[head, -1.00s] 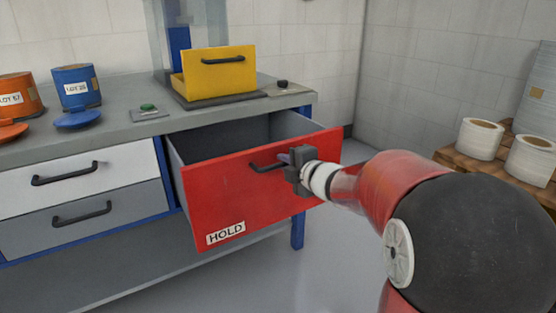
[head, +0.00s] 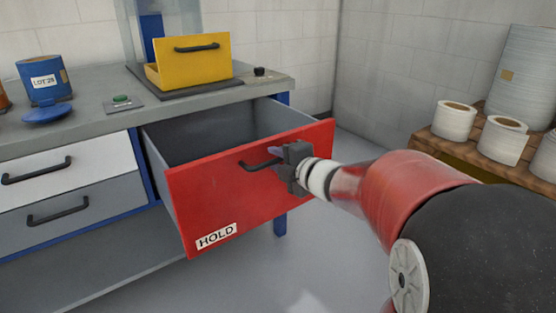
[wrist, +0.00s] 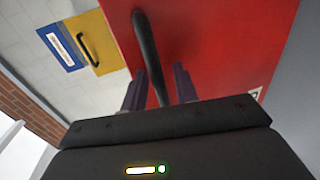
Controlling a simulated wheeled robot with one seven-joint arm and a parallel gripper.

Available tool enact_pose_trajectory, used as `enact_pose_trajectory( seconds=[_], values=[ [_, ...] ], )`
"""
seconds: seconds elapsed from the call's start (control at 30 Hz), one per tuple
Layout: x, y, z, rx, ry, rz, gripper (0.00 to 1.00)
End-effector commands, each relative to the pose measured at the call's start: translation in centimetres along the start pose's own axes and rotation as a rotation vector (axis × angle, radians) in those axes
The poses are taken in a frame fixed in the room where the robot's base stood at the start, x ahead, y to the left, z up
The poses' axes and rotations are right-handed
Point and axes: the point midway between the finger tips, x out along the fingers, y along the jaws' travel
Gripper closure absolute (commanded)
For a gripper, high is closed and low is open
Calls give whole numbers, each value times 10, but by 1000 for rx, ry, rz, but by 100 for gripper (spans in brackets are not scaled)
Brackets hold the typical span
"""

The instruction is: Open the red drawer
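The red drawer (head: 225,203) stands well out from the workbench, and its grey inside shows empty where I can see it. Its front has a black bar handle (head: 255,165) and a HOLD label at the lower left. My gripper (head: 278,154) is at the right part of this handle. The gripper body hides the handle's near end there.
A white drawer (head: 70,160) and a grey drawer (head: 80,200) are shut at the left. A yellow drawer box (head: 190,68) stands on the bench top (head: 90,88). White rolls (head: 455,120) stand on a wooden pallet at the right. The floor before the red drawer is clear.

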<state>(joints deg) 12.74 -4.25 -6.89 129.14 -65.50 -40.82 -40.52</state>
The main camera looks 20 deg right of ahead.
Motion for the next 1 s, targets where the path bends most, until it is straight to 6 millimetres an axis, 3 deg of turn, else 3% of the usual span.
enact_pose_trajectory(
  seconds=[0.27, 0.7, 1.0],
  values=[
    [-4, 1, 0, -1, 0, 2, 71],
    [-69, 2, 0, 0, -2, 2, 71],
    [-78, 0, 0, 0, 1, 1, 71]
  ],
)
